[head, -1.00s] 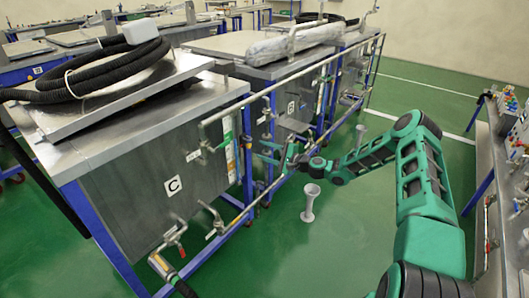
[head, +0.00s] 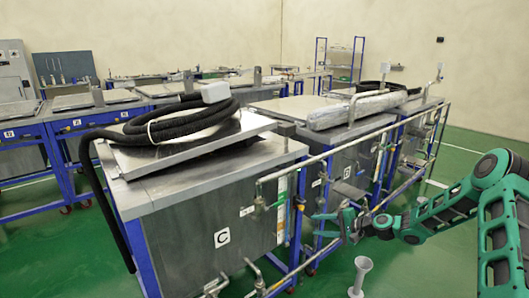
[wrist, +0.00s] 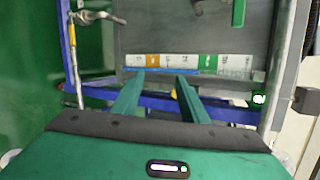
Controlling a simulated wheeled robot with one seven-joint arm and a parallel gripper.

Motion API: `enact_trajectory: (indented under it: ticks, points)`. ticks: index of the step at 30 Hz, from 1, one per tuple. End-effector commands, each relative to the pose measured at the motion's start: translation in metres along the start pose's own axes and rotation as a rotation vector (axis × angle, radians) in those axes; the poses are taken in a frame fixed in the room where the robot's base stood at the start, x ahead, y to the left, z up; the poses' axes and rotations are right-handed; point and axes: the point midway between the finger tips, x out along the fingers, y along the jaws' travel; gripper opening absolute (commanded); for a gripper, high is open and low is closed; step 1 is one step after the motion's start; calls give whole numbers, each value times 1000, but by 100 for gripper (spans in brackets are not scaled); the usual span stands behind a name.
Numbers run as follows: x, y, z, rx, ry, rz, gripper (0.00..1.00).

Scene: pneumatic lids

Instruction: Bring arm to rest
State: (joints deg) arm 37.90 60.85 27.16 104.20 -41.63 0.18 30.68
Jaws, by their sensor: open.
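My gripper (head: 322,225) is at the end of my green and black arm, which reaches in from the right in the head view. It is in front of the metal tanks, near the blue frame and the pipe rail between tank C and the tank behind it. In the wrist view my gripper (wrist: 160,88) shows two green fingers spread apart with nothing between them. Beyond the fingers are a blue frame bar (wrist: 215,105) and a strip of coloured labels (wrist: 190,61) on a metal panel. I cannot tell whether the fingers touch the frame.
Tank C (head: 215,222) stands at the front, with a black hose (head: 185,122) coiled on its lid (head: 180,155). A pipe rail (head: 375,135) runs along the tanks. A pale flared stand (head: 360,275) is on the green floor near my arm. Open floor (head: 420,265) lies below my arm.

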Motion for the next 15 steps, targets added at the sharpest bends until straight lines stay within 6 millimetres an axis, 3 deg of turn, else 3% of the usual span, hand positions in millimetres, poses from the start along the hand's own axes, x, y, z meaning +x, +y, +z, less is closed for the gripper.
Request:
enact_trajectory:
  ticks: [8,15]
  points:
    - [-56,12,35,-214,-24,309,40]
    - [-126,18,58,-344,-21,554,40]
